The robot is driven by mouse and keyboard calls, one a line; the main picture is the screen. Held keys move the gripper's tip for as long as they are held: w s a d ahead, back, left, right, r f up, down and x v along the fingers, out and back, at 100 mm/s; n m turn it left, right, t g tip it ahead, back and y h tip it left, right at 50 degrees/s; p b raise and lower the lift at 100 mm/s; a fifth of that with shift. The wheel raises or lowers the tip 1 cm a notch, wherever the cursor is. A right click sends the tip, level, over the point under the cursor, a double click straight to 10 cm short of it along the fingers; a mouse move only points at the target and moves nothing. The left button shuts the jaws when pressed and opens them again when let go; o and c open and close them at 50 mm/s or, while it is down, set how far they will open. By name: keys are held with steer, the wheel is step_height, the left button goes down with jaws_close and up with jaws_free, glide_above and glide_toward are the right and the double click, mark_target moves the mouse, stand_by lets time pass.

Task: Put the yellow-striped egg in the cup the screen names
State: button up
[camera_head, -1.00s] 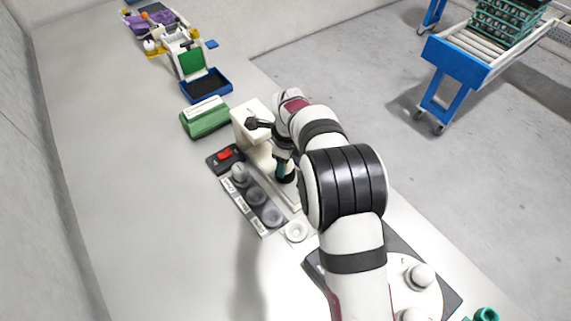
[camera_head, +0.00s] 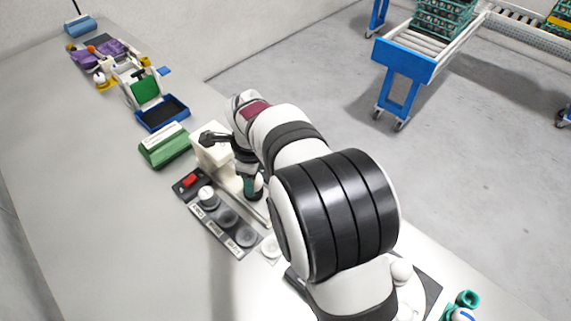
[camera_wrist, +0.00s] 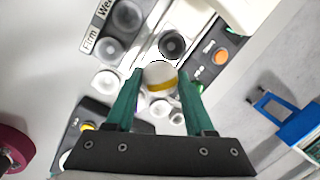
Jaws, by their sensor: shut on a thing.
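My gripper (camera_wrist: 160,92) has green fingers shut on the white egg with a yellow stripe (camera_wrist: 161,85) in the wrist view. The egg is held above the bench, with its stripe facing the camera. In the head view my gripper (camera_head: 251,187) is partly covered by my arm, and the egg cannot be made out. A row of round grey cups stands in a labelled holder, with a middle cup (camera_head: 228,217) and a near cup (camera_head: 246,238). The far cup (camera_head: 208,196) looks paler, perhaps filled. In the wrist view, one label reads "Firm" (camera_wrist: 90,40). I cannot read any screen.
A white cup (camera_head: 270,247) stands beside the holder. A cream-coloured device (camera_head: 210,150) stands close to my gripper. A box with a red switch (camera_head: 190,181) and a green box (camera_head: 165,146) stand beyond the cups. The bench to the left is clear.

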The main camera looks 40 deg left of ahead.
steer(key=s+a+f, duration=0.2)
steer(key=s+a, duration=0.1)
steer(key=s, duration=0.4)
steer(key=shift+s+a+f, duration=0.1)
steer(key=shift+s+f, duration=0.05)
steer(key=shift+f, duration=1.5)
steer(key=shift+s+a+f, duration=0.1)
steer(key=shift+f, duration=1.55)
steer(key=shift+f, duration=0.55)
steer(key=o, duration=0.9)
steer(key=r, duration=0.5)
steer(key=d+r, duration=0.1)
steer(key=r, duration=0.4)
steer(key=s+d+r, duration=0.1)
steer(key=r, duration=0.4)
steer(key=shift+d+r, duration=0.2)
steer(key=shift+r, duration=0.1)
steer(key=shift+r, duration=0.1)
